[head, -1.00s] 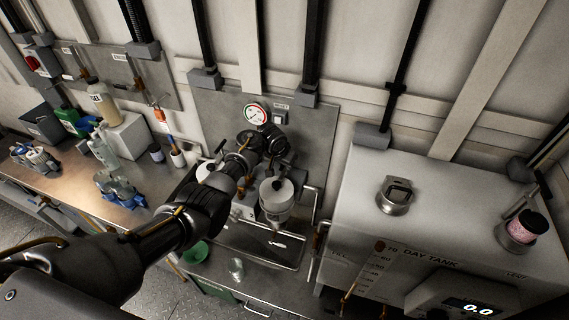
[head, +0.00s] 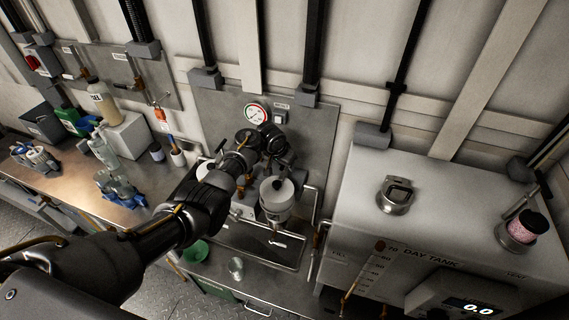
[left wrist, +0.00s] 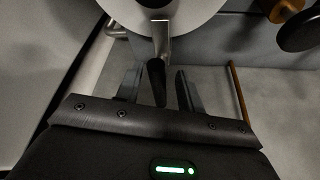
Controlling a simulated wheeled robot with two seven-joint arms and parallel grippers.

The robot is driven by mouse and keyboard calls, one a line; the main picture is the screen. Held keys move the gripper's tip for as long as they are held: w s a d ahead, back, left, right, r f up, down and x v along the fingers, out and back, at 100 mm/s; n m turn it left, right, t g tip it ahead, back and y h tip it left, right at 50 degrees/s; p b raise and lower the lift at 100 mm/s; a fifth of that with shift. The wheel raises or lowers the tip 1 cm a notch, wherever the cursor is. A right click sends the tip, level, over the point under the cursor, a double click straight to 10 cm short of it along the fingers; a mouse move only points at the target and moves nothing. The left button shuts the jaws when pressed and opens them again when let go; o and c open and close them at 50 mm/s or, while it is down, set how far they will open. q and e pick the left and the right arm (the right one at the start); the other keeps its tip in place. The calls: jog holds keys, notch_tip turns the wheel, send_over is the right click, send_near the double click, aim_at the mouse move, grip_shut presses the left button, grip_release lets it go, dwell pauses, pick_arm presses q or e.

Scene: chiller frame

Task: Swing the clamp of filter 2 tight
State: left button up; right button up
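Two filters with pale round tops stand on the steel panel in the head view: the right one (head: 276,190) over a bowl, the left one (head: 206,171) partly hidden by my left arm. I cannot read which is filter 2. My left gripper (left wrist: 158,88) is open at the right filter; its fingertips are hidden in the head view. In the left wrist view, a dark clamp handle (left wrist: 157,82) on a metal lever (left wrist: 161,35) lies between the fingers, with a gap on each side. A pale round filter part (left wrist: 205,12) is above. My right gripper is not in view.
A pressure gauge (head: 256,113) is on the panel behind the arm. The day tank (head: 430,200) stands to the right. A steel tray (head: 262,250) and a clear cup (head: 236,267) are below. Bottles and fittings crowd the bench (head: 75,200) at left.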

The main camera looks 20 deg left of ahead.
pick_arm(q)
jog(key=shift+r, duration=0.2)
jog(key=v, duration=1)
jog(key=shift+s+r, duration=0.15)
jog(key=shift+r, duration=0.05)
